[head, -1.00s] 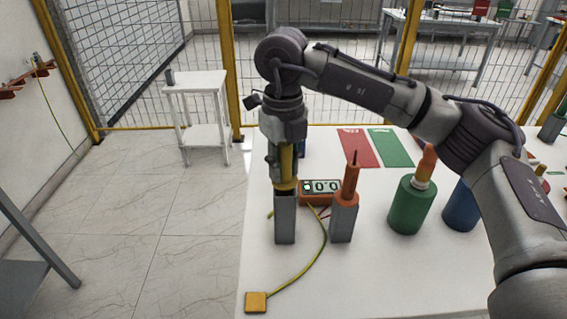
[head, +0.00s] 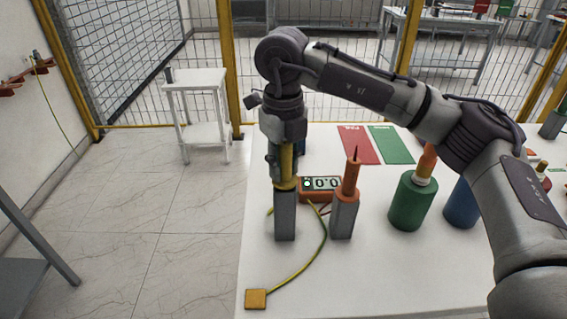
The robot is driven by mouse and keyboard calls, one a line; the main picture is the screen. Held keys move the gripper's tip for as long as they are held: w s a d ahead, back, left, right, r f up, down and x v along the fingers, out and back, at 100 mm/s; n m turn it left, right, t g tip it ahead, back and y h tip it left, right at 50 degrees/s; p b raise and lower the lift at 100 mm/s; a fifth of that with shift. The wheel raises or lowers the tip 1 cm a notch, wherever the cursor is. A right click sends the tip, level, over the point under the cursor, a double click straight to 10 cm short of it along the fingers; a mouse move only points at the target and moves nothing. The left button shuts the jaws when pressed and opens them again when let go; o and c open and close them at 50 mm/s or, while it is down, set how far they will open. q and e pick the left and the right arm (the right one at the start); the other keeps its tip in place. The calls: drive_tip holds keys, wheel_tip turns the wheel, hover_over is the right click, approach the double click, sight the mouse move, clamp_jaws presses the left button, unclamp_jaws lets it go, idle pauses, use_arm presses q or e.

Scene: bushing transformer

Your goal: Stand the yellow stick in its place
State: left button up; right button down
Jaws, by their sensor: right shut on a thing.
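The yellow stick (head: 286,165) is upright over the left grey square holder (head: 285,216), with its wider yellow lower part at the holder's top. I cannot tell how deep it sits in the holder. My right gripper (head: 287,160) points down and is shut on the yellow stick from above; its fingers hide part of the stick. An orange stick (head: 351,178) with a dark thin tip stands in the other grey holder (head: 343,217), just to the right. My left gripper is not in view.
An orange meter (head: 320,186) with a display sits behind the holders. A yellow-green cable runs to a yellow block (head: 256,299) at the table's front left. A green cylinder (head: 411,202) and a blue cylinder (head: 459,206) stand to the right. Red and green mats (head: 391,144) lie behind.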

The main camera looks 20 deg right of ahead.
drive_tip(key=shift+f+b, duration=0.5)
drive_tip(key=shift+f, duration=0.1)
idle(0.4)
drive_tip(key=c, duration=0.8)
unclamp_jaws()
drive_tip(key=shift+r, duration=0.1)
